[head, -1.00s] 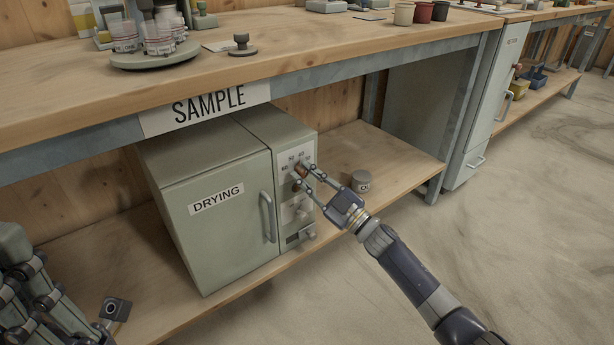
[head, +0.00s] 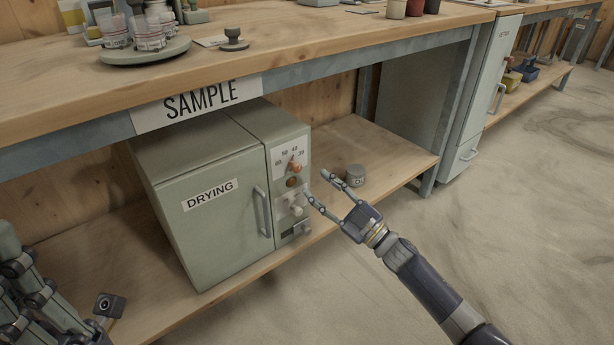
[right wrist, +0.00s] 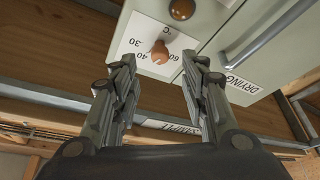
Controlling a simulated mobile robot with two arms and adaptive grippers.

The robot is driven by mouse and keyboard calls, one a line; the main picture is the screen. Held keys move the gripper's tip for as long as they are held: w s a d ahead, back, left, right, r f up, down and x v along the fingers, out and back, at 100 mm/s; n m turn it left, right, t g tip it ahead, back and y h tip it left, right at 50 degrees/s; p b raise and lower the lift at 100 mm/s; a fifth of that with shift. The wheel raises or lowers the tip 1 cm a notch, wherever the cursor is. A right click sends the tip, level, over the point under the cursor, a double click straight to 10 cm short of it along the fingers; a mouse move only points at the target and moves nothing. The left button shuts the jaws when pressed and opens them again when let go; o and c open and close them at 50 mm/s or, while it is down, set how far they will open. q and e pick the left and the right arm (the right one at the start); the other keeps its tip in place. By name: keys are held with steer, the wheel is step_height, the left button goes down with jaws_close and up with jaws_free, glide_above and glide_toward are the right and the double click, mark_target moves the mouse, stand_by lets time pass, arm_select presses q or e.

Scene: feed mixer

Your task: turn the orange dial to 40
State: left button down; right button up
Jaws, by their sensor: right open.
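The orange dial (head: 295,167) is on the pale control panel of the drying oven (head: 210,195), below printed numbers from 60 to 30. It also shows in the right wrist view (right wrist: 160,52), where the panel appears upside down with 30 and 40 left of the dial and 60 right. The exact dial reading is too small to tell. My right gripper (head: 321,187) is open and empty, in front of the panel and apart from the dial. In its wrist view the fingers (right wrist: 158,85) stand wide apart, with the dial beyond them. My left gripper (head: 75,310) is partly visible at lower left; its jaws are unclear.
A brown round knob or lamp (head: 292,182) and pale knobs (head: 295,210) sit below the dial. The benchtop edge with the SAMPLE sign (head: 198,103) overhangs. Open floor lies to the right.

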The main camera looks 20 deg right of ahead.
steer(key=shift+v, duration=2.55)
